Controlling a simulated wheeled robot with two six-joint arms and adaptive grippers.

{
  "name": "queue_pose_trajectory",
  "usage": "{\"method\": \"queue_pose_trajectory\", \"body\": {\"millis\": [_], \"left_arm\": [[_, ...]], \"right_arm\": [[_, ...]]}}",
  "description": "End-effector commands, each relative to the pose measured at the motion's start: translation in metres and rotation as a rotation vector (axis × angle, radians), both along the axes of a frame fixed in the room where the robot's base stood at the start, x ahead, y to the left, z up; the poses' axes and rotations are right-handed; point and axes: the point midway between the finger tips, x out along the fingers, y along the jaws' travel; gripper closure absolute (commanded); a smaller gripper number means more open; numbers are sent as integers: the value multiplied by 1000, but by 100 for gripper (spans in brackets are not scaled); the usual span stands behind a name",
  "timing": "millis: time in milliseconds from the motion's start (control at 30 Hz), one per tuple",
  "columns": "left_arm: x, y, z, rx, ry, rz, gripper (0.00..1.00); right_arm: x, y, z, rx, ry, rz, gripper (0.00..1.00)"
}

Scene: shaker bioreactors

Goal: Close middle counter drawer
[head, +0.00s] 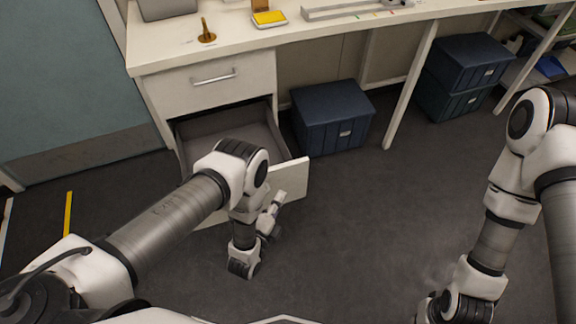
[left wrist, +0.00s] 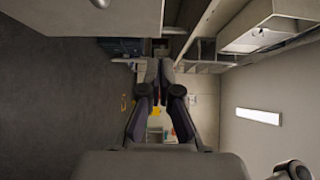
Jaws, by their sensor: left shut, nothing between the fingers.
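The open counter drawer (head: 292,179) is pulled well out below a closed top drawer (head: 215,92) with a metal handle. Its inside looks grey and empty. Its white front panel is partly hidden by my left arm. My left gripper (head: 277,202) is in front of this panel near its right part, and I cannot tell whether they touch. In the left wrist view my left gripper (left wrist: 158,80) has its fingers together with nothing between them. My right arm is at the right of the head view, with its gripper out of frame.
A dark blue bin (head: 332,118) stands under the counter right of the open drawer. More blue bins (head: 466,62) stand further right. The counter top (head: 300,38) holds a brass item (head: 206,32) and a yellow-topped box (head: 269,18). The grey floor (head: 370,215) is clear.

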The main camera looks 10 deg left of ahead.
Motion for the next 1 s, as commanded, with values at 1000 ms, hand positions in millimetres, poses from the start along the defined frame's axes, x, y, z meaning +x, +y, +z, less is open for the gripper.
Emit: {"method": "queue_pose_trajectory", "body": {"millis": [1000], "left_arm": [[119, 5, 1, 3, 1, 2, 100]], "right_arm": [[0, 0, -106, 0, -1, 0, 100]]}}
